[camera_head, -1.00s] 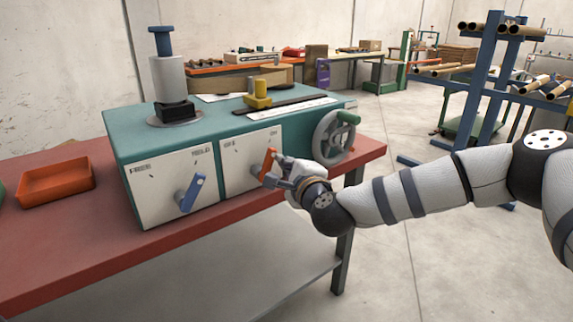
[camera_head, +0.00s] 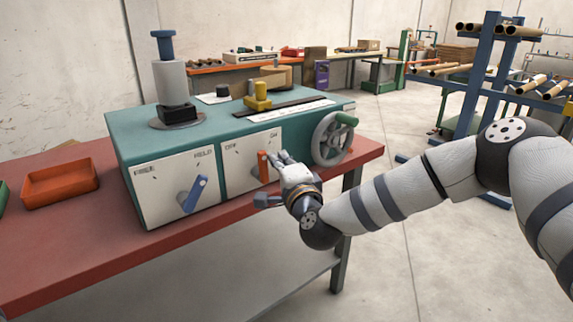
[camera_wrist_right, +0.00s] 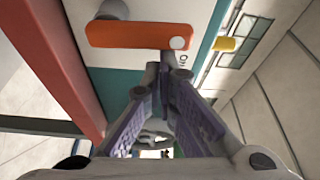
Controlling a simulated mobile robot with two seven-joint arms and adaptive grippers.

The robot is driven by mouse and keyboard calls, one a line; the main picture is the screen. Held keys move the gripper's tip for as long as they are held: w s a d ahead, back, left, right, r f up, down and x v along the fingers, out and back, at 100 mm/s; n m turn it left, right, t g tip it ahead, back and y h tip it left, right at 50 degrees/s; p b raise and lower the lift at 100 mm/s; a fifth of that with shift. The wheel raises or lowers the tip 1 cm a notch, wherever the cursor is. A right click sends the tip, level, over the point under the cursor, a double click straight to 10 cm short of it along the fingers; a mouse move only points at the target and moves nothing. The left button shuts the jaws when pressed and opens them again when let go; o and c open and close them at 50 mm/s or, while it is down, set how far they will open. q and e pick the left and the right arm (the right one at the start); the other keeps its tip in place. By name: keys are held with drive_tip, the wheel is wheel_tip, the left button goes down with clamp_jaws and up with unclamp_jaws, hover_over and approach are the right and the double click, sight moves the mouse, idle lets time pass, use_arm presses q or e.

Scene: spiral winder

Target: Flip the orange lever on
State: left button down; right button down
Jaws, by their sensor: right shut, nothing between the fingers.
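The orange lever (camera_head: 263,166) is on the right white panel (camera_head: 240,177) of the teal machine, near the panel's right edge. It stands close to upright in the head view, below and left of the ON label. In the right wrist view the lever (camera_wrist_right: 140,35) lies across the top, its pale-dotted end near an ON mark. My right gripper (camera_head: 279,158) is just right of the lever. Its fingertips (camera_wrist_right: 165,72) meet with nothing between them, close to the lever's end; I cannot tell whether they touch it. My left gripper is not in view.
A blue lever (camera_head: 194,194) is on the left panel. A grey handwheel (camera_head: 332,139) with a green knob is close behind my right gripper. An orange tray (camera_head: 60,184) sits on the red table (camera_head: 60,250). Open floor lies right of the table.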

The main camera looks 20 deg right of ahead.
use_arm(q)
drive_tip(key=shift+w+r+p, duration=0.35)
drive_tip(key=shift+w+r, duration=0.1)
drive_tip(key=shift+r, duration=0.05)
use_arm(e)
drive_tip(key=shift+s+a+r+n+t+y, duration=0.15)
drive_tip(key=shift+a+n+t, duration=0.25)
drive_tip(key=shift+n, duration=0.7)
drive_tip(key=shift+s+a+r+n+t+y, duration=0.2)
drive_tip(key=shift+a+n, duration=0.25)
drive_tip(key=shift+n, duration=0.65)
drive_tip(key=shift+s+a+f+n+t+y, duration=0.15)
drive_tip(key=shift+a+n+t, duration=0.25)
drive_tip(key=shift+n, duration=0.7)
drive_tip(key=shift+r, duration=0.1)
drive_tip(key=shift+r, duration=0.1)
